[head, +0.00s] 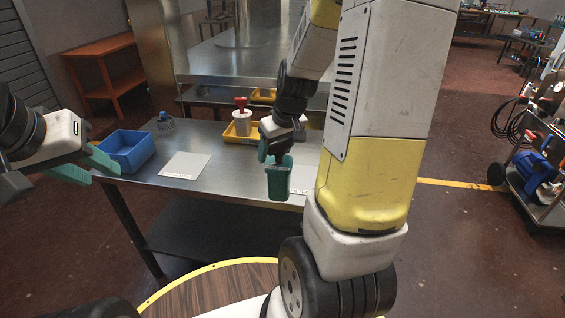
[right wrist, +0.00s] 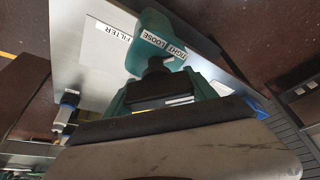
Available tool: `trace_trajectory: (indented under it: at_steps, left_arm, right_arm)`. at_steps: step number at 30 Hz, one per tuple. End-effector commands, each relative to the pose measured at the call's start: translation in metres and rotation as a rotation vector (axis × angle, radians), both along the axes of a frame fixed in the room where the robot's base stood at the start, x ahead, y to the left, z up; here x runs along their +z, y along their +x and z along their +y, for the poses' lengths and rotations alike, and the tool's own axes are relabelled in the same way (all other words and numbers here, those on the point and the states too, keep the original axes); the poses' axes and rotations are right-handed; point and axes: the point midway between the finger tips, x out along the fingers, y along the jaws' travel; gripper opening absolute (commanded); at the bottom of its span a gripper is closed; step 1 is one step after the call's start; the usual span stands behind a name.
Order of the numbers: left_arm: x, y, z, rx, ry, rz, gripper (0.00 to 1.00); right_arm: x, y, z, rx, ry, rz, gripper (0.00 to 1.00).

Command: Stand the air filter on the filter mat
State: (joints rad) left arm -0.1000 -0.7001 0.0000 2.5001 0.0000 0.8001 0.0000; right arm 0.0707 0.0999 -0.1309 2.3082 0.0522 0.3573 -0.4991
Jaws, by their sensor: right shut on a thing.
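My right gripper (head: 276,158) is shut on a teal, block-like body with a black neck, which appears to be the air filter (head: 279,185). It is held roughly upright near the table's front edge. In the right wrist view the air filter (right wrist: 150,25) carries "LOOSE" and "TIGHT" labels. The pale filter mat (right wrist: 80,45), labelled "FILTER", lies beside it there. In the head view the filter mat (head: 300,178) is mostly hidden behind my right arm. Whether the filter touches anything below is unclear. My left gripper (head: 105,176) is open and empty, left of the table.
A blue bin (head: 128,148) stands at the table's left end, with a second pale mat (head: 185,166) to its right. A yellow tray (head: 232,137) and a white, red-topped item (head: 241,117) are at the back.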

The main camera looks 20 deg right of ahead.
Motion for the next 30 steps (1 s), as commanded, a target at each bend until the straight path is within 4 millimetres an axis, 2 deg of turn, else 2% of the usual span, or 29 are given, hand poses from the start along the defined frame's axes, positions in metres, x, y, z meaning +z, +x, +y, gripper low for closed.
trace_trajectory:
  at_steps: [8, 21, 25, 30]
  left_arm:
    - [0.0, 0.0, 0.0, 0.0, 0.0, 0.0, 0.36]
    - [0.0, 0.0, 0.0, 0.0, 0.0, 0.0, 0.36]
    - [0.0, 0.0, 0.0, 0.0, 0.0, 0.0, 0.36]
    - [0.0, 0.0, 0.0, 0.0, 0.0, 0.0, 0.36]
  right_arm:
    - [-0.004, 0.026, -0.034, -0.006, -0.002, -0.001, 0.0]
    - [-0.013, 0.086, -0.112, -0.002, -0.002, -0.003, 0.0]
    - [-0.014, 0.095, -0.122, -0.003, -0.001, -0.002, 0.0]
    - [-0.02, 0.097, -0.125, -0.001, 0.001, -0.001, 0.0]
